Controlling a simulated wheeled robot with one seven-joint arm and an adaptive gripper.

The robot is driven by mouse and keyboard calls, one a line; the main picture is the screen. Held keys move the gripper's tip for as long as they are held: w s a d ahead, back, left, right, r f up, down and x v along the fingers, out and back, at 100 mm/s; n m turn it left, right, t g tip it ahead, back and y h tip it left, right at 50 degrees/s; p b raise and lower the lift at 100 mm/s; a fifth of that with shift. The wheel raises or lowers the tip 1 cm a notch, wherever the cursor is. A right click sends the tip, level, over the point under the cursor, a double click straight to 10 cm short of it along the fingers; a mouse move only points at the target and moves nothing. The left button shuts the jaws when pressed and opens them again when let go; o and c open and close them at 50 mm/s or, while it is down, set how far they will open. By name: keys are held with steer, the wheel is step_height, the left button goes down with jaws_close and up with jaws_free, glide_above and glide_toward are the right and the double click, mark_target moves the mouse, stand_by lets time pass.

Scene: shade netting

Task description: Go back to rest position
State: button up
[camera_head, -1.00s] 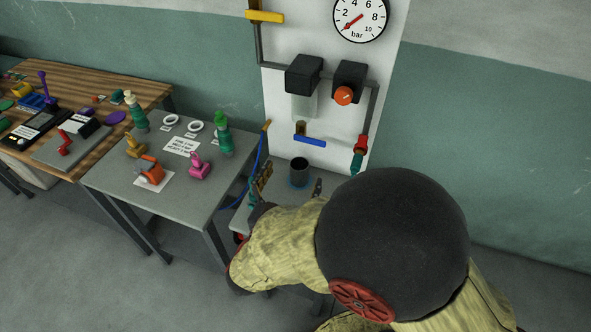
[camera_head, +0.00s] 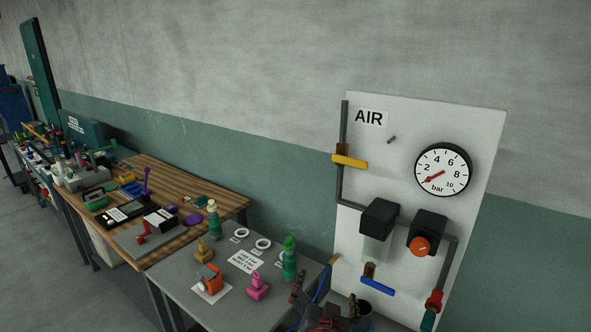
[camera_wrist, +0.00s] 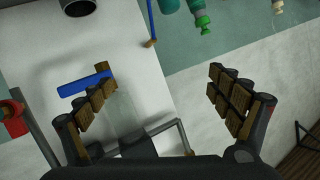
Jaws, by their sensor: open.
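My gripper (camera_head: 325,300) shows at the bottom edge of the head view, in front of the white air panel (camera_head: 365,130) and beside the grey table (camera_head: 185,285). In the wrist view my gripper (camera_wrist: 162,88) has its two padded fingers wide apart, with nothing between them. Most of my arm is out of the head view. The blue-handled valve (camera_head: 376,284) is on the panel behind and to the right of my gripper; its handle also shows near the left finger in the wrist view (camera_wrist: 84,84).
The grey table carries green bottles (camera_head: 289,262), a pink piece (camera_head: 257,286) and an orange piece (camera_head: 209,277). A cluttered wooden bench (camera_head: 215,194) stands farther left.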

steer(key=s+r+n+g+y, duration=0.4)
steer(key=s+r+y, duration=0.15)
steer(key=s, duration=0.25)
steer(key=s+d+g+h, duration=0.1)
steer(key=s+d+g, duration=0.1)
steer(key=s+d, duration=0.3)
steer(key=s+d+f+n+g+h, duration=0.1)
steer(key=s+d, duration=0.5)
steer(key=s, duration=0.6)
steer(key=shift+s+f+g+h, duration=0.2)
steer(key=shift+s+g+h, duration=0.05)
steer(key=shift+g+h, duration=0.6)
